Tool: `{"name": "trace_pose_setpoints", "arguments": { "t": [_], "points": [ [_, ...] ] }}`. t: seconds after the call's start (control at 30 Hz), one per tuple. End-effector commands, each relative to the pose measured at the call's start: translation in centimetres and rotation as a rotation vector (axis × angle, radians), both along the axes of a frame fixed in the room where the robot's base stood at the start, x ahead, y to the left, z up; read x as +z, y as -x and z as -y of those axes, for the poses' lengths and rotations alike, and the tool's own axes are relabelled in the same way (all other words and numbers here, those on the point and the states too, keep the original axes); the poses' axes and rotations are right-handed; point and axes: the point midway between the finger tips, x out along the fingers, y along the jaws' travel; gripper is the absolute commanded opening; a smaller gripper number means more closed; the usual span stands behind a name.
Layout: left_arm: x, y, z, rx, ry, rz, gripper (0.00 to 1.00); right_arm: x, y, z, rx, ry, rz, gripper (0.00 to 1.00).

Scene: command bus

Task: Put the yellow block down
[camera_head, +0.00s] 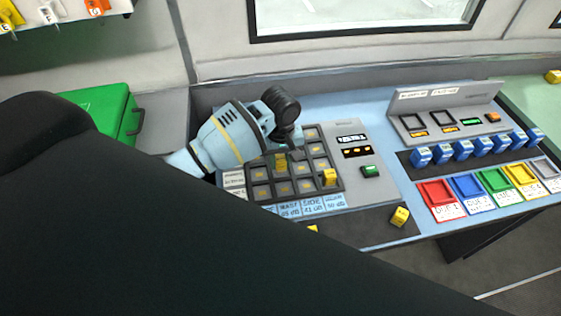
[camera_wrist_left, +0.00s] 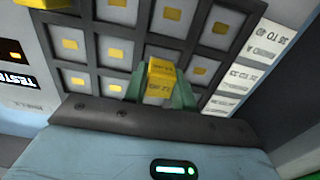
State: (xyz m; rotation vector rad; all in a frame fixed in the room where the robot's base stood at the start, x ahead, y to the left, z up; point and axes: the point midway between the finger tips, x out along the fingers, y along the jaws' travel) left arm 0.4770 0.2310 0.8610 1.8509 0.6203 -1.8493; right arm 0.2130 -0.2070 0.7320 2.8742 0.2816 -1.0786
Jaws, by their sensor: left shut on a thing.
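My left gripper (camera_head: 283,154) is over the grid tray (camera_head: 262,202) on the console. In the left wrist view the gripper (camera_wrist_left: 160,88) has its two greenish fingers on either side of a yellow block (camera_wrist_left: 159,82) and is shut on it. The block also shows in the head view (camera_head: 281,162), at one of the tray's square compartments. I cannot tell whether it touches the compartment floor. Dark dividers surround the compartments, and several hold flat yellow squares. My right gripper is not in view.
Another yellow block (camera_head: 330,177) stands at the tray's right side. One more (camera_head: 400,216) lies on the dark front strip, and another (camera_head: 313,230) is partly hidden. A green button (camera_head: 371,171), blue blocks (camera_head: 463,149) and coloured bins (camera_head: 468,187) are to the right.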

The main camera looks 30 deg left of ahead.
Motion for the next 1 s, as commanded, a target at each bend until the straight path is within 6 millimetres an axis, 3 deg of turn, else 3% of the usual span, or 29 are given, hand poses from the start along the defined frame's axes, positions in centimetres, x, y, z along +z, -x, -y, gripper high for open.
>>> {"name": "trace_pose_setpoints", "arguments": {
  "t": [0.13, 0.5, 0.53, 0.67, 1.0],
  "points": [
    [-1.08, 0.00, 0.00, 0.000, -0.001, 0.001, 0.04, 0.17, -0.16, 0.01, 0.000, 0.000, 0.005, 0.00],
    [-1.46, 0.02, 0.04, 0.000, 0.000, 0.000, 0.04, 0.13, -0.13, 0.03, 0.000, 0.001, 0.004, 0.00],
    [-1.45, 0.01, 0.03, 0.000, 0.000, 0.000, 0.29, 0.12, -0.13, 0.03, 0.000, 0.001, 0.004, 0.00],
    [-1.43, 0.01, 0.03, 0.000, -0.001, 0.001, 0.46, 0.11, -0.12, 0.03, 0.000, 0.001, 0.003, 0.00],
    [-1.21, -0.01, 0.01, 0.000, -0.001, 0.001, 0.49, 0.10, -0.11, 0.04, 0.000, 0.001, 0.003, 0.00]
  ]
}}
